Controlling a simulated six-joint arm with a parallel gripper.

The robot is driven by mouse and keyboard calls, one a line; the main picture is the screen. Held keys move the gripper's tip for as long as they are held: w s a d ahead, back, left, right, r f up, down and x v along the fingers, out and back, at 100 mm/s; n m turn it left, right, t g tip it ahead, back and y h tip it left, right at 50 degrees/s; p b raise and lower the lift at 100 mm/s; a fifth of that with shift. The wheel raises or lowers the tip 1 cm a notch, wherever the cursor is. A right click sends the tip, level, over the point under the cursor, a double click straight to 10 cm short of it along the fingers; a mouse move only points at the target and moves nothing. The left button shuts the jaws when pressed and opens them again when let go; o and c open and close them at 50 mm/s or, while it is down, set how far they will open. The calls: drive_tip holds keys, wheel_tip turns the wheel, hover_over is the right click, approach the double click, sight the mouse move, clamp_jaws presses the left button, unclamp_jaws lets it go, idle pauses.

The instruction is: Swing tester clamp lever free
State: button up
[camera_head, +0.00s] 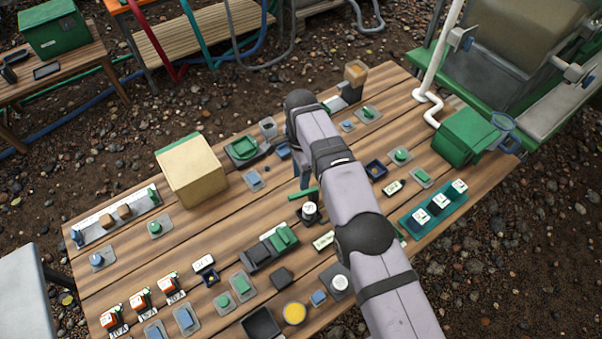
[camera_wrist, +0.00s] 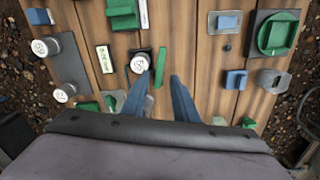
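A small tester (camera_head: 309,208) with a round white dial on a dark base stands on the wooden table; its dial (camera_wrist: 139,64) also shows in the wrist view. A thin green bar, which looks like the clamp lever (camera_head: 303,194), lies beside the dial. In the wrist view the green lever (camera_wrist: 160,76) shows between my two blue fingertips, to the right of the dial. My gripper (camera_wrist: 160,82) is open, its fingers apart on either side of the lever. In the head view my gripper (camera_head: 301,178) is partly hidden by my arm. I cannot tell whether the fingers touch the lever.
A green block device (camera_head: 270,248) and a white label (camera_head: 323,241) sit close by on the table (camera_head: 222,222). A cardboard-coloured box (camera_head: 191,170) stands to the left. A teal rack (camera_head: 433,214) lies to the right. Many small parts surround the tester.

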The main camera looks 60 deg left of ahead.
sight(301, 193)
drive_tip(key=shift+f+b, duration=1.05)
drive_tip(key=shift+f, duration=0.9)
wheel_tip(301, 193, down, 4)
drive_tip(key=b, duration=0.3)
drive_tip(key=shift+r+b, duration=0.2)
drive_tip(key=shift+b, duration=0.15)
drive_tip(key=shift+c, duration=0.4)
drive_tip(key=shift+c, duration=1.2)
drive_tip(key=o, duration=0.3)
drive_tip(key=shift+r, duration=0.15)
wheel_tip(301, 193, up, 7)
drive_tip(key=p, duration=0.5)
